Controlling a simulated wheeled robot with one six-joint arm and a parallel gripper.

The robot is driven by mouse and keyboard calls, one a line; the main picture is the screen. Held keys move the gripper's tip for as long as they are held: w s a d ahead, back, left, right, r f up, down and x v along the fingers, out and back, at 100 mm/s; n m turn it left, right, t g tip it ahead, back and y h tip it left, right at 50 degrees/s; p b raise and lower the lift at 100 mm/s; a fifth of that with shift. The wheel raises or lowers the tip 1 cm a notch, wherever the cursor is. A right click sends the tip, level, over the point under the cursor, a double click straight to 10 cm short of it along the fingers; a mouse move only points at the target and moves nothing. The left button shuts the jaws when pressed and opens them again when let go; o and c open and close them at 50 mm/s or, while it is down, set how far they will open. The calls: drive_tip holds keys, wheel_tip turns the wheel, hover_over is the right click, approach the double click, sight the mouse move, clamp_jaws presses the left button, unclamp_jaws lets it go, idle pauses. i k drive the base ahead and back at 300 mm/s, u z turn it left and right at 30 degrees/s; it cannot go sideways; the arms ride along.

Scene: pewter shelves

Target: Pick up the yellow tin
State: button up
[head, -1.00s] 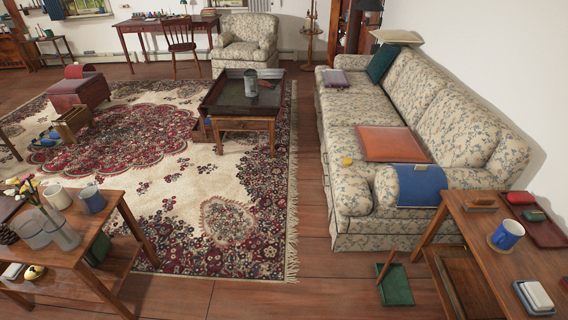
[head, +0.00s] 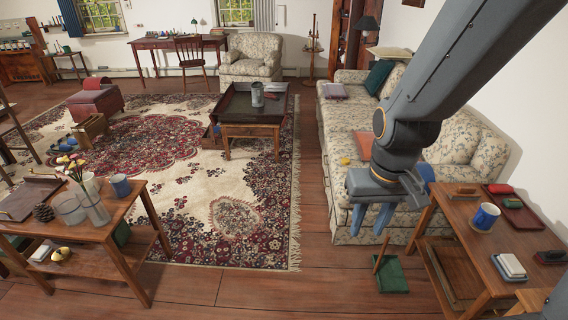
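A small yellow object (head: 345,161) lies on the front part of the floral sofa's seat; it is too small for me to tell whether it is a tin. My gripper (head: 371,222) hangs in front of the sofa, fingers pointing down. The two fingers stand apart with nothing seen between them. In the picture it is below and to the right of the yellow object, not touching it. My arm hides part of the sofa's near end.
The floral sofa (head: 342,200) stands at right. A side table (head: 445,236) with a blue mug (head: 485,217) is at near right. A green dustpan (head: 392,276) lies on the floor. A low table (head: 128,207) is at left.

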sight(346, 161)
drive_tip(key=u, duration=0.75)
drive_tip(key=k, duration=1.1)
drive_tip(key=z, duration=0.9)
drive_tip(key=i, duration=1)
drive_tip(key=z, duration=0.5)
drive_tip(key=k, duration=1.1)
drive_tip(key=u, duration=0.7)
drive_tip(key=i, duration=1.25)
drive_tip(key=u, duration=0.85)
drive_tip(key=i, duration=1.75)
drive_tip(key=z, duration=0.3)
